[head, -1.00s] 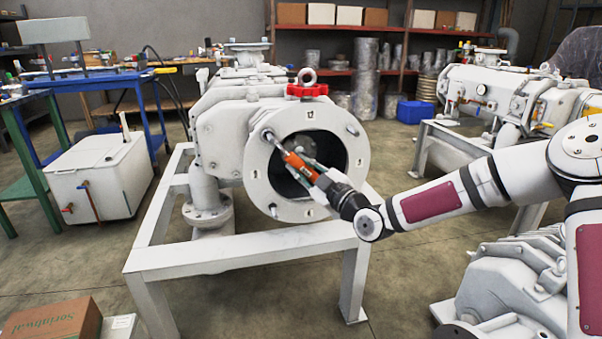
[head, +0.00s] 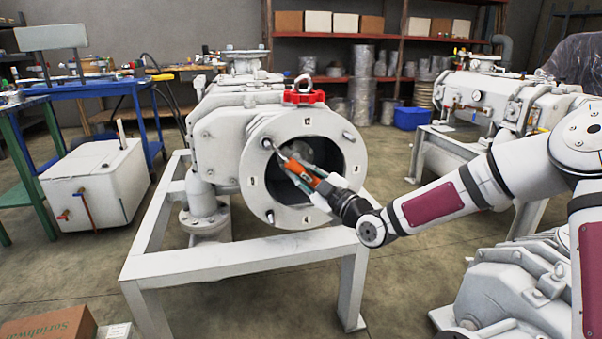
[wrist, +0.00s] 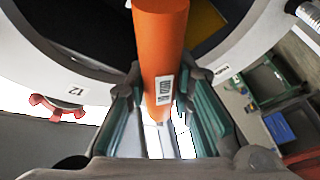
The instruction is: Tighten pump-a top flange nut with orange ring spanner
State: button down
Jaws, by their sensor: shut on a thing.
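The orange ring spanner (head: 308,171) slants across the dark bore of the pale grey round flange (head: 257,180) on the pump. Its thin silver end points up and left to the stud and nut (head: 266,142) at the flange's upper left. That end is too small to tell whether the ring is around the nut or just beside it. My gripper (head: 328,184) is shut on the spanner's orange handle, in front of the flange's lower right. In the wrist view, the labelled orange handle (wrist: 158,45) lies between the teal finger pads; the ring end is hidden.
Another stud (head: 348,136) projects at the flange's upper right. A red handwheel (head: 304,97) sits above the flange. The white frame (head: 240,262) carries the pump. Grey machinery (head: 520,285) stands at lower right, below my arm. A cardboard box (head: 50,324) lies at lower left.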

jog(key=s+d, duration=0.1)
jog(key=s, duration=0.5)
jog(key=shift+s+d, duration=0.15)
jog(key=shift+d, duration=0.2)
dwell(0.4)
